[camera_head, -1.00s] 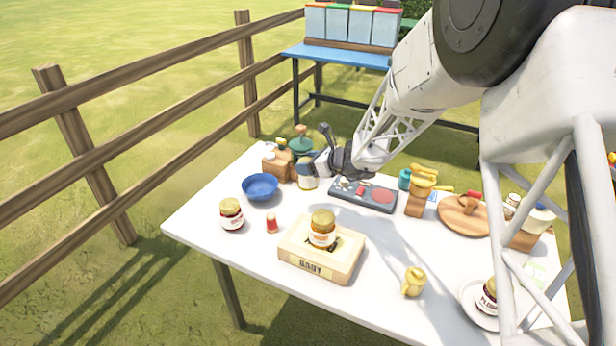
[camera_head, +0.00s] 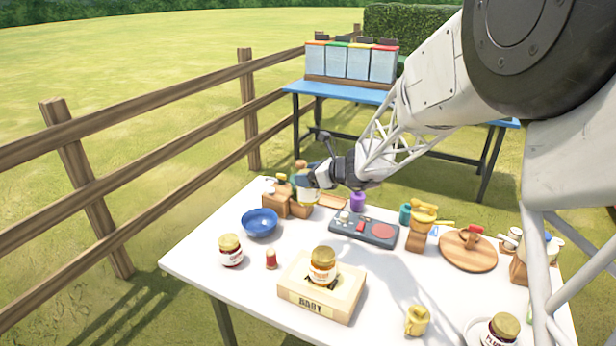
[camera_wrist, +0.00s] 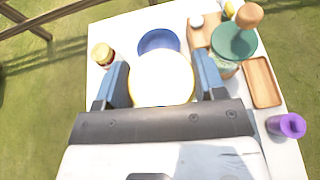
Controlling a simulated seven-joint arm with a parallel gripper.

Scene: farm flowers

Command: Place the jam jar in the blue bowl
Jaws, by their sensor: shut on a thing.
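The blue bowl (camera_head: 260,222) stands on the white table's back left part. It looks empty. In the wrist view the bowl (camera_wrist: 158,40) lies just beyond my fingers. My gripper (camera_head: 306,182) is to the right of the bowl, raised above the table. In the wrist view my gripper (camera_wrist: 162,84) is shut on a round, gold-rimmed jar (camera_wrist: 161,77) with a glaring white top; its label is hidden. Other labelled jars with gold lids are a jar (camera_head: 231,250) in front of the bowl, a jar (camera_head: 322,266) on a wooden box and a jar (camera_head: 502,329) on a plate.
A wooden holder (camera_head: 276,204) and a green-lidded container (camera_wrist: 233,42) stand close right of the bowl. A grey panel (camera_head: 364,230) and a purple container (camera_head: 357,201) are further right. A wooden fence runs behind.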

